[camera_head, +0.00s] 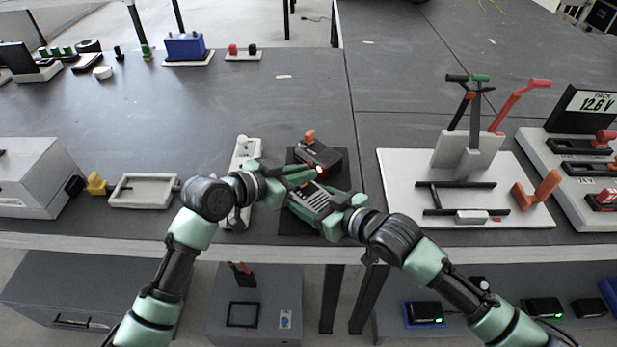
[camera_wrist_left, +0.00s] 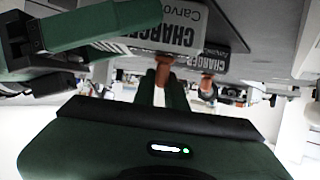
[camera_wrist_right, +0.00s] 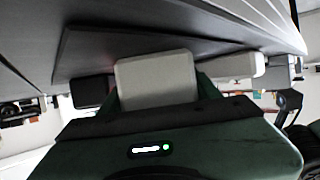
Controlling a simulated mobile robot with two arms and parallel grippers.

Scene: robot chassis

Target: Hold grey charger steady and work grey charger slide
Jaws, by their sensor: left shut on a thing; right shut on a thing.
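The grey charger (camera_head: 312,201) sits on a dark mat in the middle of the table, with dark lettering on its face. In the left wrist view its label (camera_wrist_left: 172,38) reads "CHARGER", and an orange-brown slide knob (camera_wrist_left: 163,70) sticks out of it. My left gripper (camera_head: 308,176) reaches in from the left and is shut on that knob. My right gripper (camera_head: 330,208) reaches in from the lower right and is shut on the grey charger's body. In the right wrist view the pale charger body (camera_wrist_right: 156,80) is between the fingers. The fingers partly hide the charger in the head view.
A dark charger (camera_head: 319,156) with an orange knob stands just behind the grey one, close to my left gripper. A white fixture (camera_head: 242,150) stands to the left. A grey board with levers (camera_head: 400,185) lies to the right. The table's front edge is near.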

